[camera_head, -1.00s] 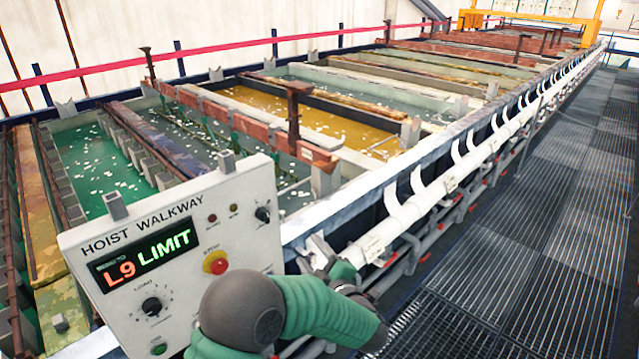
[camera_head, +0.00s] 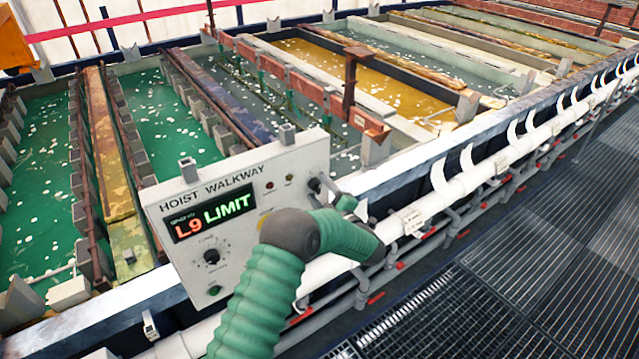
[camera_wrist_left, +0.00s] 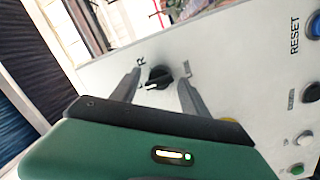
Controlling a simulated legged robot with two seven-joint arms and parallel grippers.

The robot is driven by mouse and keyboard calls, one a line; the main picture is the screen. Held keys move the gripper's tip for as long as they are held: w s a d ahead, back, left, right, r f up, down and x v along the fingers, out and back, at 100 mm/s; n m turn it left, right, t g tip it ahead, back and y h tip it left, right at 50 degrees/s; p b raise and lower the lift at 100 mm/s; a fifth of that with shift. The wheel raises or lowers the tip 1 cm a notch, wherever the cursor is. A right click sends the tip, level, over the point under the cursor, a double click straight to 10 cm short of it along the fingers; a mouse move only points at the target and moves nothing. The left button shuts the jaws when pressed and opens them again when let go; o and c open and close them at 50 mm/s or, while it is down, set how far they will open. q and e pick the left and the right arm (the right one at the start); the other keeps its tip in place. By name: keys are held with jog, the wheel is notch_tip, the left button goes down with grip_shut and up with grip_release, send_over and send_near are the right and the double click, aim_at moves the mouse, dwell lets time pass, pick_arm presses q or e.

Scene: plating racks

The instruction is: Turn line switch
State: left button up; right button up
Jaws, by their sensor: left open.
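The control panel (camera_head: 245,180) reads HOIST WALKWAY, with L9 LIMIT on its display (camera_head: 212,213). The black switch knob (camera_wrist_left: 158,77) is on its pale face, with a white mark on it. In the head view the knob is at the panel's upper right, partly hidden by my left gripper (camera_head: 328,188). In the wrist view my left gripper (camera_wrist_left: 160,88) is open. Its two fingers stand on either side of the knob, with visible gaps. Whether the fingertips reach the panel face cannot be told. My right gripper is not in view.
A lower-left dial (camera_head: 211,256) and a green button (camera_head: 214,290) are on the panel. A blue RESET button (camera_wrist_left: 314,26) shows in the wrist view. Tanks of green liquid (camera_head: 160,110) lie behind. A white pipe (camera_head: 470,185) and grated walkway (camera_head: 480,310) run along the right.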

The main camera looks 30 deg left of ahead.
pick_arm(q)
jog(key=shift+a, duration=0.3)
jog(key=shift+c, duration=0.4)
jog(key=shift+w, duration=0.1)
jog(key=shift+c, duration=1.1)
jog(key=shift+d+f, duration=0.1)
jog(key=shift+f, duration=0.05)
grip_shut()
